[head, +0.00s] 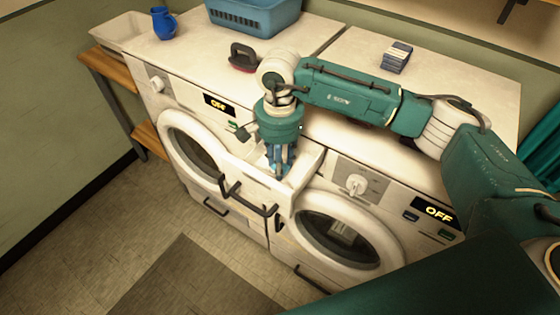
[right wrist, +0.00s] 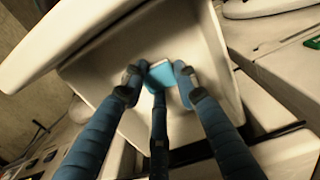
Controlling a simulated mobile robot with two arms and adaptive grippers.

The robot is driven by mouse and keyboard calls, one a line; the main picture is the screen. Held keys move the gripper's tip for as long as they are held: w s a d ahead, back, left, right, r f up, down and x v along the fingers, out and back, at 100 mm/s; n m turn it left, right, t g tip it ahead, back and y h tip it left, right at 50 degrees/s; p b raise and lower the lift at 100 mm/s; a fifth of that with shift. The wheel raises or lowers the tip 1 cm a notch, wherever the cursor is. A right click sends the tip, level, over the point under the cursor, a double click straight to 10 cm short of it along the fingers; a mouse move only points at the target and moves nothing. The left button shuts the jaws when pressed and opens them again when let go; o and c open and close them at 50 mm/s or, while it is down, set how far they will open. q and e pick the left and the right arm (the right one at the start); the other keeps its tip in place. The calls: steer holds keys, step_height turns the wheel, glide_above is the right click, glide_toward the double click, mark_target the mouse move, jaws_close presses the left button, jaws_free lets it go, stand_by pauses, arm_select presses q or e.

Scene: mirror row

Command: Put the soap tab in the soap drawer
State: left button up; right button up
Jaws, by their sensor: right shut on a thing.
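The soap drawer (head: 309,168) is pulled out from the front of the right machine, and its open inside fills much of the right wrist view (right wrist: 206,40). My right gripper (head: 279,172) points down into the drawer. In the right wrist view its dark blue fingers (right wrist: 160,82) are shut on the soap tab (right wrist: 162,74), a small light blue and white block. The tab is over the drawer floor; I cannot tell whether it touches the floor. In the head view the tab is hidden by the fingers. My left gripper is not in view.
Two white washing machines, left (head: 190,140) and right (head: 345,232), stand side by side with displays reading OFF. On top are a blue mug (head: 164,24), a blue basket (head: 255,18), a dark-handled red-based object (head: 243,58) and dark blue boxes (head: 397,56). A mat (head: 200,285) lies on the floor.

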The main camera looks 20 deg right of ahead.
steer(key=o, duration=0.5)
steer(key=shift+f, duration=0.15)
steer(key=o, duration=0.4)
step_height(320, 180, up, 12)
steer(key=b, duration=0.3)
steer(key=shift+r+b, duration=0.2)
steer(key=shift+b, duration=0.15)
